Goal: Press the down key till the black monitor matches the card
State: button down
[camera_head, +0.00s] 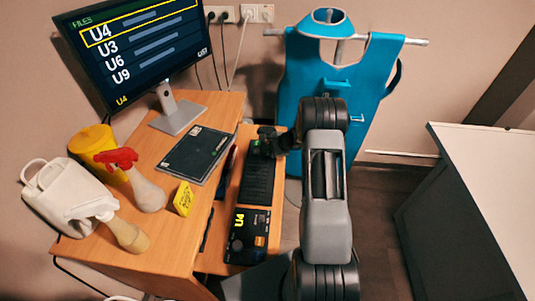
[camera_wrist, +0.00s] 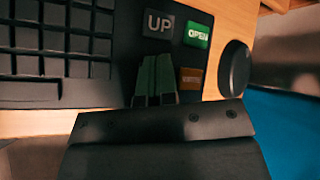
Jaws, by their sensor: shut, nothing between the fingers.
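The black monitor (camera_head: 140,55) lists U4, U3, U6 and U9, with a yellow frame around U4 at the top; U4 also stands at its lower left. A small yellow card (camera_head: 183,199) stands on the desk; its writing is too small to read. The black keyboard (camera_head: 257,183) lies on the right-hand desk section. In the wrist view, the UP key (camera_wrist: 157,24) is grey and the OPEN key (camera_wrist: 198,36) green. My gripper (camera_head: 268,138) is over the keyboard's far end. Its shut fingers (camera_wrist: 155,78) are just below UP, covering that spot; no down key is visible. Contact cannot be told.
An orange-brown key (camera_wrist: 192,78) and a round black knob (camera_wrist: 235,68) are right of the fingers. A black console (camera_head: 248,236) showing U4 is at the near end. A white bag (camera_head: 65,195), spray bottle and yellow tub stand left.

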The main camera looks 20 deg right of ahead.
aim_at(268, 154)
jog(key=shift+f, duration=0.2)
jog(key=shift+r, duration=0.15)
dwell(0.4)
jog(key=shift+r, duration=0.75)
jog(key=shift+r+p, duration=0.1)
jog(key=shift+p, duration=0.2)
jog(key=shift+r+p, duration=1.35)
jog(key=shift+r, duration=1.05)
